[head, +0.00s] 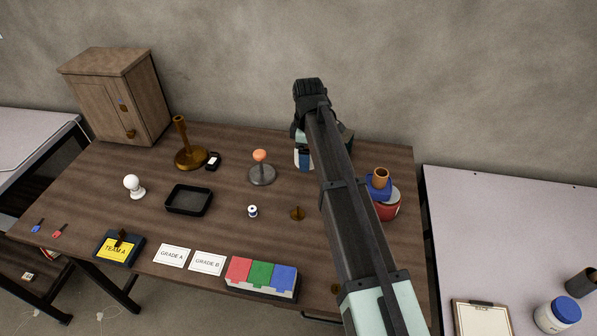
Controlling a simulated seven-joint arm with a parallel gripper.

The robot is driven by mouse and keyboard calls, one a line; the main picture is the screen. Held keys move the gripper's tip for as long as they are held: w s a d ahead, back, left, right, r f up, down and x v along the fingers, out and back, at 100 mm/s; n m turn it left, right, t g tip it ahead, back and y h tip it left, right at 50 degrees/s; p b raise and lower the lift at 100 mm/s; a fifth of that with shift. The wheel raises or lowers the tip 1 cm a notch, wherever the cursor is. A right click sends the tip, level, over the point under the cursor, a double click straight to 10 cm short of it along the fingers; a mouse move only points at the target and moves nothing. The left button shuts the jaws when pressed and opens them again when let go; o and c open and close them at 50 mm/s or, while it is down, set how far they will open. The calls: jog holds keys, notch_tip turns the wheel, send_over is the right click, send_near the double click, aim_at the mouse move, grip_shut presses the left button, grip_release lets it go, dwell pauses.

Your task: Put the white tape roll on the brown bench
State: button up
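The brown bench (225,235) is a dark wooden table with black legs, filling the middle of the head view. A small white spool-like roll (252,211) with a dark centre stands on it, right of the black tray; it may be the white tape roll, but it is too small to be sure. My arm rises from the lower right across the bench and bends near the wall. My gripper's fingers are hidden behind the arm, so I cannot see whether they hold anything.
On the bench are a black tray (188,213), a white bulb (134,187), a wooden stand (189,157), an orange-topped stand (261,168), a red-green-blue box (262,277) and a wooden cabinet (120,95). A pale table (500,240) stands right. Bare wood surrounds the small roll.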

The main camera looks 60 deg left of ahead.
aim_at(306, 179)
jog(key=shift+f, duration=3.65)
jog(key=shift+f, duration=0.1)
jog(key=o, duration=1)
notch_tip(306, 179, up, 12)
jog(key=shift+r, duration=0.15)
